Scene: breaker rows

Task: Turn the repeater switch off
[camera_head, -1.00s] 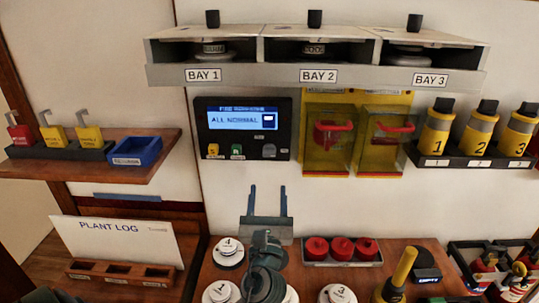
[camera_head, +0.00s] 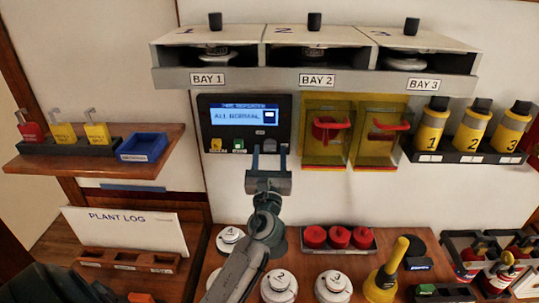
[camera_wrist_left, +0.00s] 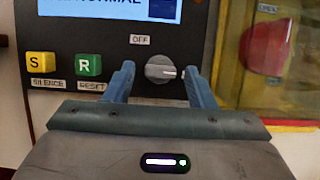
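The fire repeater panel (camera_head: 245,103) is on the wall, and its screen reads "ALL NORMAL". Its round grey rotary switch (camera_wrist_left: 160,70) is at the panel's lower right, under an "OFF" label (camera_wrist_left: 140,39). The switch's pale mark points right, towards a small label partly hidden by a finger. My left gripper (camera_head: 270,152) is open in front of the switch. In the left wrist view my left gripper (camera_wrist_left: 158,82) has one finger on each side of the switch; I cannot tell whether they touch it. My right gripper is out of view.
Yellow S (camera_wrist_left: 40,65) and green R (camera_wrist_left: 88,65) buttons are left of the switch. Yellow boxes with clear covers (camera_head: 352,135) stand close on the right. The bay shelf (camera_head: 315,75) overhangs above. White discs (camera_head: 279,284) and red caps (camera_head: 338,237) are on the counter below.

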